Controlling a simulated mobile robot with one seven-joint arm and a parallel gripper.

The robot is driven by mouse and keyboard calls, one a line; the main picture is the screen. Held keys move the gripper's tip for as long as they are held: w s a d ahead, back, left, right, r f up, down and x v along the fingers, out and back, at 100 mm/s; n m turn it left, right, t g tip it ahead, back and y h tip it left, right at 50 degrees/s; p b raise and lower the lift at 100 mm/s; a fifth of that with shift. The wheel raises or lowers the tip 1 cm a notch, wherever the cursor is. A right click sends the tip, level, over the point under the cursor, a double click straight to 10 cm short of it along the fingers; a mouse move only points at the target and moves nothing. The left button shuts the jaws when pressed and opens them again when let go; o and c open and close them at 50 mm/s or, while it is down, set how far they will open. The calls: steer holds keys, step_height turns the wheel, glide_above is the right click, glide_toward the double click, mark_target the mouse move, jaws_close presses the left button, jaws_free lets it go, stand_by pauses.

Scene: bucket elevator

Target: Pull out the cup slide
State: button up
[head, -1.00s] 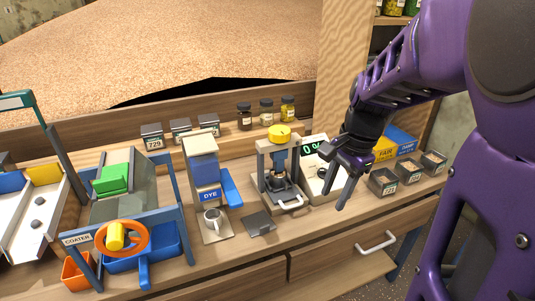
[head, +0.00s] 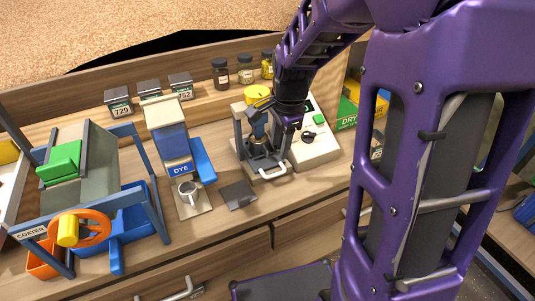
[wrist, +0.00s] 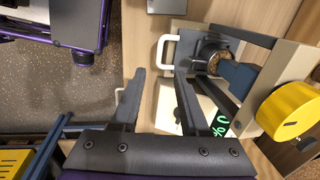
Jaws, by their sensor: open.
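The cup slide is the dark tray in the base of a small press, with a white handle (head: 273,174) at its front. In the wrist view the white handle (wrist: 163,49) sticks out from the press base, and a round cup with brown contents (wrist: 212,57) sits behind it. The press has a yellow knob (wrist: 294,110) on top, also seen in the head view (head: 257,95). My gripper (wrist: 157,92) is open and empty, apart from the handle. In the head view, my gripper hangs above the press and partly hides it.
A white instrument with a display and dark knob (head: 308,136) stands right of the press. A dark flat plate (head: 238,195) lies at its front left. Jars (head: 245,69) line the back ledge.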

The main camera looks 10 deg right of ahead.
mark_target(274, 174)
steer(key=f, duration=0.3)
steer(key=w+f+b, duration=0.1)
steer(key=f, duration=0.3)
steer(key=w+f, duration=0.1)
steer(key=f, duration=0.3)
steer(key=shift+a+f, duration=0.15)
steer(key=shift+a, duration=0.05)
jaws_close()
stand_by(0.9)
